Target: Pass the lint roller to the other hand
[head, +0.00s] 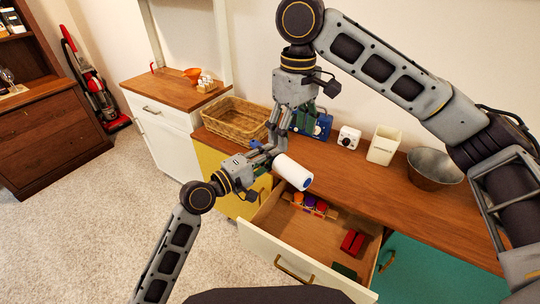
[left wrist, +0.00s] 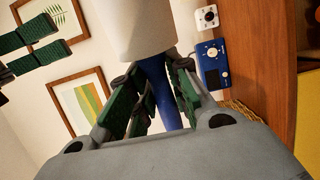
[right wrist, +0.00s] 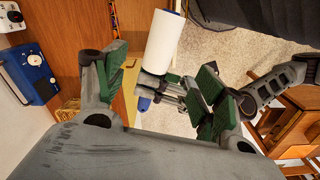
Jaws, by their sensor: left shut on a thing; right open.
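The lint roller has a white cylinder (head: 293,172) and a blue handle (left wrist: 158,92). My left gripper (head: 268,152) is shut on the blue handle, and the white cylinder sticks out to the right over the open drawer in the head view. My right gripper (head: 282,132) points down from above, just over and behind my left gripper. In the right wrist view its green-padded fingers (right wrist: 160,88) are wide apart, with the white cylinder (right wrist: 162,42) and my left gripper showing beyond the gap. Whether the right fingers touch the roller is not clear; they look apart from it.
An open drawer (head: 285,230) holds several small coloured things below. On the wooden counter stand a wicker basket (head: 236,119), a blue device (head: 322,127), a white cube-like device (head: 348,137), a cream container (head: 384,145) and a metal bowl (head: 434,168). Carpet lies left.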

